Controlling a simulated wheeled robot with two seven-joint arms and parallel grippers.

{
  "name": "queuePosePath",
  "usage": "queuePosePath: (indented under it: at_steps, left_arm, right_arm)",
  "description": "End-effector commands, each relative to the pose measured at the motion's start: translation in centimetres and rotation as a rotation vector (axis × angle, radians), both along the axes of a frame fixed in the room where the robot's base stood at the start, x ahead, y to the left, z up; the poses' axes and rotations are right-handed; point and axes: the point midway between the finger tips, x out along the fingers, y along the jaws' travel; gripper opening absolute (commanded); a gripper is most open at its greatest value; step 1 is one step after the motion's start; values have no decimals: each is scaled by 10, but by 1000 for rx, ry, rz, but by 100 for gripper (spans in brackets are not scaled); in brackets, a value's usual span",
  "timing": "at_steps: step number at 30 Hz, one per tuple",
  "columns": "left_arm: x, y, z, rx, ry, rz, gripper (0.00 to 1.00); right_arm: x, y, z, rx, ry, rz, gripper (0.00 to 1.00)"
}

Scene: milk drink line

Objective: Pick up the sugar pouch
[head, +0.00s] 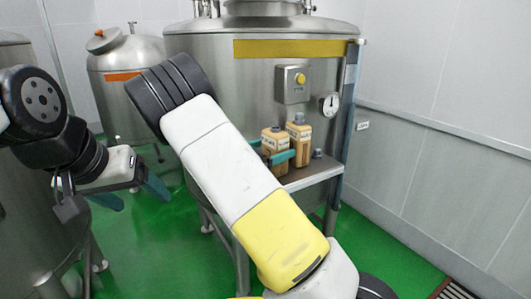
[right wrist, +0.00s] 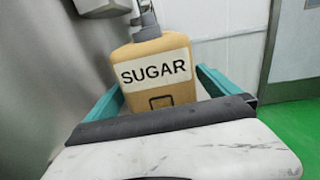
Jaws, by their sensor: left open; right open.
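The sugar pouch (right wrist: 165,45) is a tan container with a grey cap and a white "SUGAR" label, upright in the right wrist view. My right gripper (right wrist: 160,90) is open, with one teal finger on each side of it; whether they touch it I cannot tell. In the head view, my right gripper (head: 274,155) reaches the shelf around the nearer left tan pouch (head: 274,135), partly hidden behind the fingers and arm. My left gripper (head: 131,192) is open and empty at the left, away from the shelf.
A second tan pouch (head: 299,130) stands close to the right on the metal shelf (head: 312,174), beside a small dark knob (head: 317,153). The steel tank (head: 225,75) rises behind, with a yellow-button box (head: 292,84). Green floor (head: 380,245) is open at the right.

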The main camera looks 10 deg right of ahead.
Motion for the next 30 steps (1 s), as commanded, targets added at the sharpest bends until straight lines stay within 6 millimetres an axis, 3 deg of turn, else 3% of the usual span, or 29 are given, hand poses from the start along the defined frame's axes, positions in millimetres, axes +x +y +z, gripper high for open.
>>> queuePosePath:
  at_steps: [6,12,26,27,30]
  left_arm:
    - [0,0,0,0,0,0,74]
    - [0,0,0,0,0,0,74]
    - [0,0,0,0,0,0,74]
    - [0,0,0,0,0,0,74]
    - [0,0,0,0,0,0,74]
  right_arm:
    - [12,-26,0,0,1,-3,100]
    - [12,-27,0,0,1,-1,100]
    - [12,-26,0,0,0,-1,10]
    - [13,-26,1,-1,-2,-1,4]
    - [13,-26,1,0,-1,-1,4]
